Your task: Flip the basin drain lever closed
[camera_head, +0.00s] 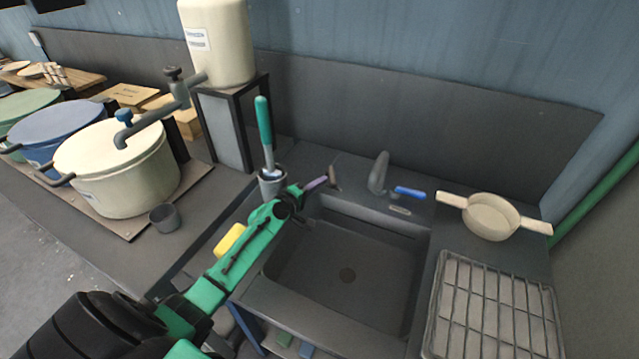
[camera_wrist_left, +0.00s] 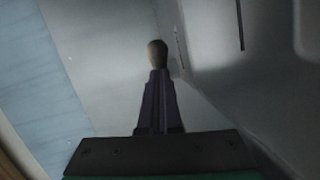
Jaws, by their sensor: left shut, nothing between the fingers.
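The basin (camera_head: 330,268) is a dark grey sink set in the counter, with a round drain at its bottom. A small dark brown lever (camera_head: 334,178) stands up at its back left corner. My left gripper (camera_head: 322,182) reaches over the left rim with its purple fingers shut and empty, their tips right by the lever. In the left wrist view the shut fingers (camera_wrist_left: 157,82) point at the lever's rounded brown knob (camera_wrist_left: 157,52), which shows just beyond the tips. I cannot tell whether they touch. My right gripper is not in view.
A grey faucet (camera_head: 379,172) with a blue handle (camera_head: 410,193) stands behind the basin. A cup with a green-handled brush (camera_head: 265,130) is near my left arm. A cream pan (camera_head: 491,216) and a wire rack (camera_head: 490,310) are on the right. Large pots (camera_head: 117,170) stand left.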

